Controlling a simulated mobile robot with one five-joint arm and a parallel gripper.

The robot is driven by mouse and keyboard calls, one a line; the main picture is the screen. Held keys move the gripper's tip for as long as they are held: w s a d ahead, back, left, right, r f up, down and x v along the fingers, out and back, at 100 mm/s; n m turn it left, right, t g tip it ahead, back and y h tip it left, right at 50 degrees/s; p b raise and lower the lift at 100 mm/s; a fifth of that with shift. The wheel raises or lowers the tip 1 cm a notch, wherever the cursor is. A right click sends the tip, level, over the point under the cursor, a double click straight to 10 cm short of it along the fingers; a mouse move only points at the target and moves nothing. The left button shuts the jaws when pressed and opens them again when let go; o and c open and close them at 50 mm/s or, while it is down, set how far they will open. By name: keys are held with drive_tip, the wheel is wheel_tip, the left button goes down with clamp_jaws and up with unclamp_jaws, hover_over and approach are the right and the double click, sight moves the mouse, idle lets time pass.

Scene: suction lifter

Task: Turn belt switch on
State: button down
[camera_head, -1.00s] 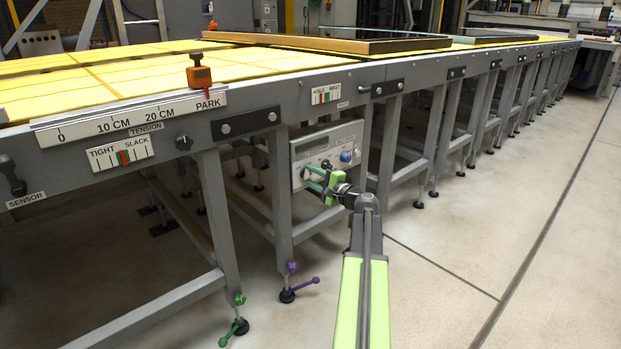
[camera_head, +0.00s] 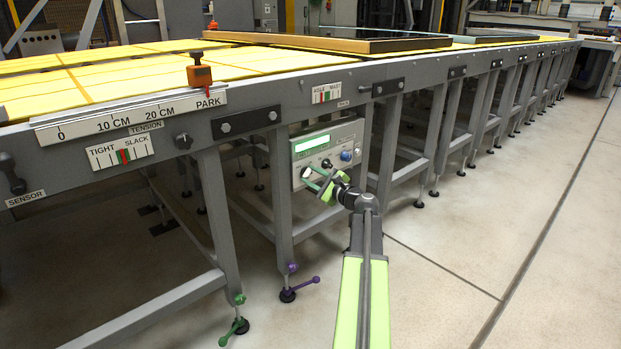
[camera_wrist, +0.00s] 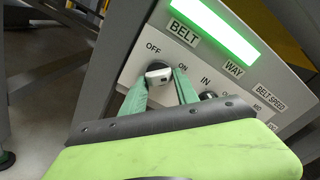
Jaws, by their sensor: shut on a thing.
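The belt switch (camera_wrist: 159,74) is a pale knob under the BELT label on a grey control panel (camera_head: 354,131), with OFF to its left and ON to its right. My gripper (camera_wrist: 160,84) has its green fingers on either side of the knob and is shut on it. In the head view my gripper (camera_head: 308,178) is at the panel's lower left, and its fingers cover most of the knob. The knob looks turned, but I cannot tell exactly which mark it points to. The panel's display (camera_wrist: 215,26) is lit bright green.
A dark WAY knob (camera_wrist: 208,95) sits close to the right finger. A blue knob (camera_head: 346,155) is further right on the panel. The table leg (camera_head: 281,190) stands just left of the panel. The floor (camera_head: 450,250) to the right is open.

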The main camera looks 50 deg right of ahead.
drive_tip(key=shift+d, duration=0.15)
drive_tip(key=c, duration=1)
unclamp_jaws()
drive_tip(key=shift+o, duration=0.2)
drive_tip(key=s+a, duration=0.1)
drive_tip(key=s, duration=1.6)
drive_tip(key=shift+s+a, duration=0.25)
